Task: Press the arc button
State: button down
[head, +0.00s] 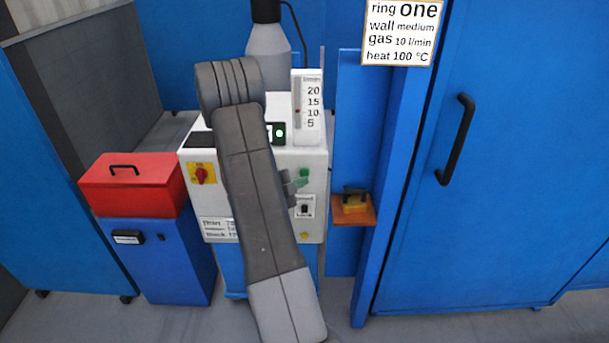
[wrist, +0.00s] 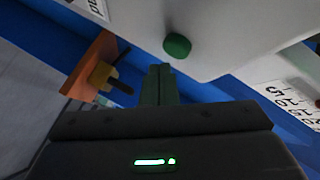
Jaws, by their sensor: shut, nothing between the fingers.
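A green button (head: 304,173) is on the front of the white machine (head: 315,160), and no readable "arc" label shows beside it. In the wrist view the green button (wrist: 177,45) is a round knob standing out from the white panel. My gripper (wrist: 160,69) is shut and empty, its fingertips just below the button in that picture. A gap shows between them there. In the head view my gripper (head: 289,186) is mostly hidden behind my arm, just left of the button.
A red-yellow rotary switch (head: 202,173) is left on the panel. An orange shelf (head: 366,217) with a yellow-black item (head: 354,201) is to the right. A scale (head: 307,105) stands on top. A red box (head: 132,184) stands left.

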jog(key=shift+w, duration=0.2)
jog(key=shift+w, duration=0.25)
jog(key=shift+w+b, duration=0.35)
jog(key=shift+w, duration=0.15)
dwell(0.8)
dwell(0.3)
jog(key=shift+s+b, duration=0.4)
jog(key=shift+s, duration=0.5)
jog(key=s+b, duration=0.1)
jog(key=s, duration=0.4)
jog(key=shift+b, duration=0.3)
